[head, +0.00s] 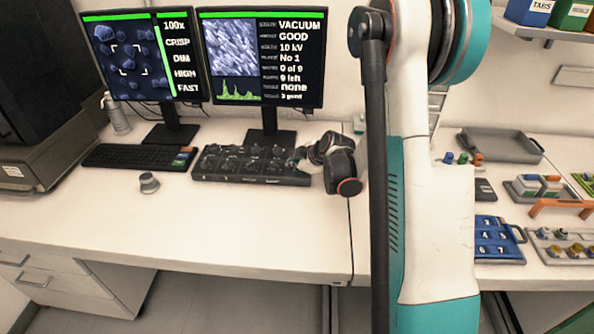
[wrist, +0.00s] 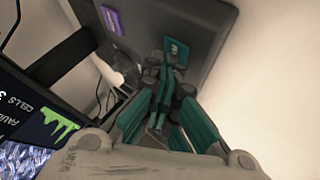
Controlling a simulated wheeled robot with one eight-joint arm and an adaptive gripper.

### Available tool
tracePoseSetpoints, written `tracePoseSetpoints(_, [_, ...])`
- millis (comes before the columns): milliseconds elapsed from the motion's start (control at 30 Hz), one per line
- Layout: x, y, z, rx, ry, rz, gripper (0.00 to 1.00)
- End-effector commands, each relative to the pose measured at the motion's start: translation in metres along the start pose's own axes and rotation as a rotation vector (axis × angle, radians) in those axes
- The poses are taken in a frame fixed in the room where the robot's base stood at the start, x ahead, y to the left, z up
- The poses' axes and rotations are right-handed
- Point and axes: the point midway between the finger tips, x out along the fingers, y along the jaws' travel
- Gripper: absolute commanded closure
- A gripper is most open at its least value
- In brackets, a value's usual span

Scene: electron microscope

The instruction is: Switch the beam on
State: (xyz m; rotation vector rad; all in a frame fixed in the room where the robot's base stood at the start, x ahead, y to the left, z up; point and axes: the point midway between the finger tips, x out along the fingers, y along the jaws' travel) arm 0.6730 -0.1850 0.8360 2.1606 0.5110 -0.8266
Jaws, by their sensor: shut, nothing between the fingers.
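The dark control panel (head: 250,166) with several knobs lies on the bench below the right monitor. I cannot make out which control switches the beam. My gripper (head: 300,157) is at the panel's right end, partly hidden by my own wrist. In the wrist view my gripper (wrist: 165,78) has its teal fingers shut and empty, over a dark surface with a purple patch (wrist: 113,20) and a teal patch. I cannot tell whether the fingertips touch it. The right monitor (head: 262,58) reads vacuum good and 10 kV.
The bench front is clear. Right of my arm are a grey tray (head: 500,146), a blue numbered tray (head: 496,240) and an orange handle (head: 560,207).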

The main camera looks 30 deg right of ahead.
Motion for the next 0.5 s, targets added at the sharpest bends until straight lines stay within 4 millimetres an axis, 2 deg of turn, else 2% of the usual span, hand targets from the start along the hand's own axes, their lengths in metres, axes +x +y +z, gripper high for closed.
tracePoseSetpoints(500, [-0.011,0.007,-0.007,0.000,0.000,0.000,1.00])
